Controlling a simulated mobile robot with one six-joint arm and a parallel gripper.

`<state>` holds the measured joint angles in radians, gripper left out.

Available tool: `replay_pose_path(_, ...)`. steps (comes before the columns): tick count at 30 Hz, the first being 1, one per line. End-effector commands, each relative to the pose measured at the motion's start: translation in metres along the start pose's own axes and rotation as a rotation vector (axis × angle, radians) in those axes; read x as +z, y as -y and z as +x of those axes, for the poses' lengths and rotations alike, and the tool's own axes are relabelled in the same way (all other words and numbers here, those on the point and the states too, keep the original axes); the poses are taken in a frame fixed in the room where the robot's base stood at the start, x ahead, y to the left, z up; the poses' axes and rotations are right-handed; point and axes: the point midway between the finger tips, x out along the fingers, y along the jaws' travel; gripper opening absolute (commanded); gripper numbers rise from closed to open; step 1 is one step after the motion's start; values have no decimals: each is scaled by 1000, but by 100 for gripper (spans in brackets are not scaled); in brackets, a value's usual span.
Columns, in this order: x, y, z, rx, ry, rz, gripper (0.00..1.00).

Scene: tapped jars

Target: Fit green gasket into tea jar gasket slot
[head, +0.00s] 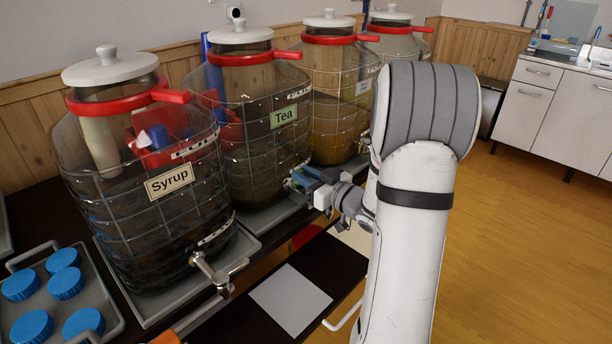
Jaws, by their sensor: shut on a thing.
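The tea jar (246,160) is a large glass jar with a green "Tea" label, a white lid and a red collar, second from the left. My gripper (298,181) is at the low front right of this jar, close to its glass. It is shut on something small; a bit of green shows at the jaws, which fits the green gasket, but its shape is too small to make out. The gasket slot is hidden behind my gripper, and I cannot tell whether the gasket touches the jar.
The syrup jar (150,215) with its metal tap (213,272) stands to the left. An amber jar (336,95) and a paler jar (398,45) stand behind. A grey tray (99,286) holds several blue caps. A white sheet (290,300) lies in front. Wooden floor is clear at right.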

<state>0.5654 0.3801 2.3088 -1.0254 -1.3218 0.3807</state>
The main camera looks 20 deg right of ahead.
Motion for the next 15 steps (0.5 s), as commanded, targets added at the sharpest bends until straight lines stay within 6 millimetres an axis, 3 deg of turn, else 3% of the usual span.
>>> replay_pose_path(11, 2, 0, 0, 1, 5, 3, 0)
replay_pose_path(12, 2, 0, 0, 1, 5, 3, 24)
replay_pose_path(15, 2, 0, 0, 1, 5, 2, 32)
